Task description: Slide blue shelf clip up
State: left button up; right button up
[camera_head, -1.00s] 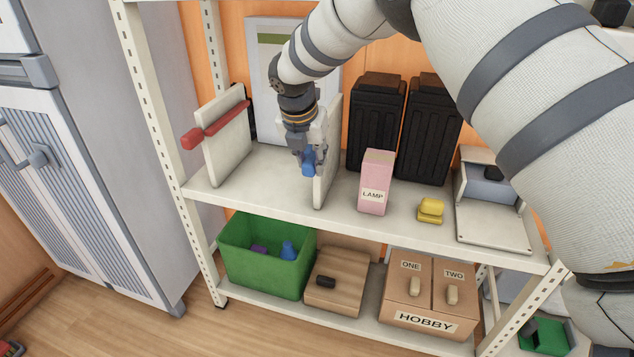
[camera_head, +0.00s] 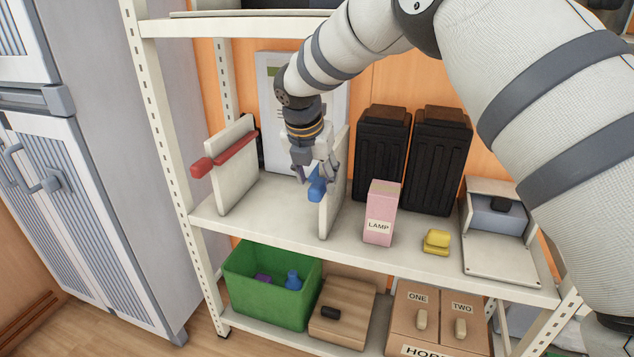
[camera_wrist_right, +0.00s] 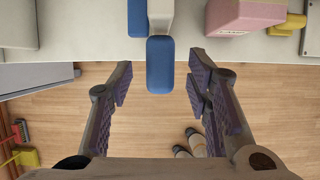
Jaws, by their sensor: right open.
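The blue shelf clip (camera_head: 317,187) sits on the front edge of the right-hand white upright panel (camera_head: 332,205) on the middle shelf. In the right wrist view the blue clip (camera_wrist_right: 160,66) shows as a rounded block at the panel's edge, with another blue part beside the panel. My right gripper (camera_head: 314,170) is at the clip, its fingers partly hiding the panel. In the wrist view the right gripper (camera_wrist_right: 161,77) is open, one finger on each side of the clip, with gaps on both sides. My left gripper is out of view.
A left white panel (camera_head: 233,178) carries a red bar (camera_head: 224,157). Right of the clip's panel stand a pink LAMP box (camera_head: 382,205), black bins (camera_head: 381,150) and a yellow object (camera_head: 436,242). A green crate (camera_head: 262,300) is below. The shelf between the panels is clear.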

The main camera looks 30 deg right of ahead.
jog(key=v, duration=0.9)
jog(key=shift+r, duration=0.35)
jog(key=shift+s, duration=0.1)
